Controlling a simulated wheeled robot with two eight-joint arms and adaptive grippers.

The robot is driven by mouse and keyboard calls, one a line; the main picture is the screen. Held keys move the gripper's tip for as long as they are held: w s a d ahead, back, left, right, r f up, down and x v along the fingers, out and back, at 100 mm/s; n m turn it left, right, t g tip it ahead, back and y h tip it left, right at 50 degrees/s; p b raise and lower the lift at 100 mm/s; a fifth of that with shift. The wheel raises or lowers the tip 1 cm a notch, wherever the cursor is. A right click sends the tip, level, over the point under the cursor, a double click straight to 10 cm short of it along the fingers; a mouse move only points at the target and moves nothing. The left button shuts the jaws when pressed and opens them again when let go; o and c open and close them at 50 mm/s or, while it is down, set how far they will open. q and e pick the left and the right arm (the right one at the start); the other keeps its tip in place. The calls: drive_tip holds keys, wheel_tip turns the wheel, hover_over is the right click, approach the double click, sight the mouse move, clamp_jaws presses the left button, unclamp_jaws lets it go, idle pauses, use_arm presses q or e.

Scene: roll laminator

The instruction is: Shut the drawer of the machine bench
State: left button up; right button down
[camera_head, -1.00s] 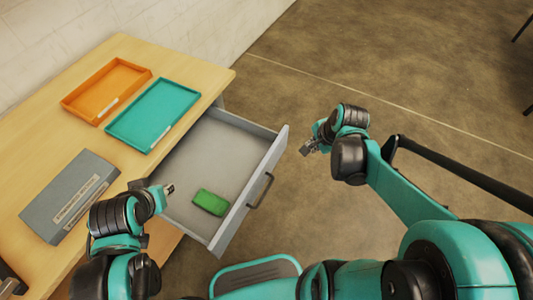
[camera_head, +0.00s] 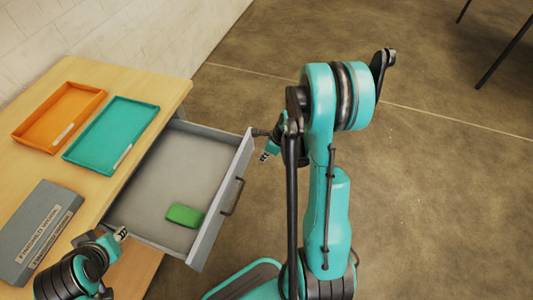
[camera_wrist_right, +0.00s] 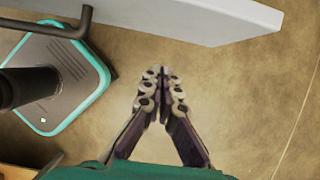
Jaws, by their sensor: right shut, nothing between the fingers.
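The grey drawer (camera_head: 240,165) of the wooden machine bench (camera_head: 150,80) stands pulled out, with a dark handle (camera_head: 234,197) on its front. A green block (camera_head: 185,215) lies inside it. My right gripper (camera_head: 264,156) is just outside the drawer front, near its far end, apart from the handle. In the right wrist view its fingers (camera_wrist_right: 162,75) are shut and empty, with the drawer front (camera_wrist_right: 200,18) across the top and the handle (camera_wrist_right: 70,28) at upper left. My left gripper (camera_head: 121,234) is over the near left side of the drawer; its fingers are too small to judge.
An orange tray (camera_head: 100,97), a teal tray (camera_head: 150,107) and a grey labelled box (camera_head: 35,225) are on the bench top. A pale wall (camera_head: 130,40) is behind. The floor (camera_head: 430,190) to the right is open, with dark legs (camera_head: 505,50) at top right.

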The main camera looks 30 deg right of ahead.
sight(246, 162)
use_arm(q)
drive_tip(key=shift+f+b, duration=0.6)
drive_tip(key=shift+f, duration=0.3)
use_arm(e)
drive_tip(key=shift+w+a+f, duration=0.35)
drive_tip(key=shift+w+a, duration=0.15)
drive_tip(key=shift+w, duration=0.15)
drive_tip(key=shift+w+a+f, duration=0.35)
drive_tip(key=shift+w+a, duration=0.15)
drive_tip(key=shift+w, duration=0.15)
drive_tip(key=shift+w+a+f, duration=0.35)
drive_tip(key=shift+w+a, duration=0.15)
drive_tip(key=shift+w, duration=0.15)
